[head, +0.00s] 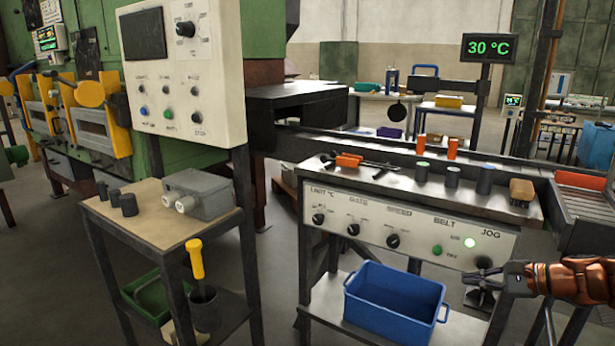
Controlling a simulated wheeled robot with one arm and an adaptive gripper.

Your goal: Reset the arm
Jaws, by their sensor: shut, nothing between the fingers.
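My gripper (484,282) is at the lower right, at the end of my copper-coloured arm, which comes in from the right edge. Its fingers are dark and shut, with nothing between them. The blue bin (397,302) is to the left of the gripper, on the lower shelf.
Several dark and orange cylinders (452,176), tongs (366,163) and a brown block (521,190) are on the bench above the panel. A tan table (150,215) with a grey box (201,193) stands at left. A display (489,48) reads 30 °C. Floor shows between the tables.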

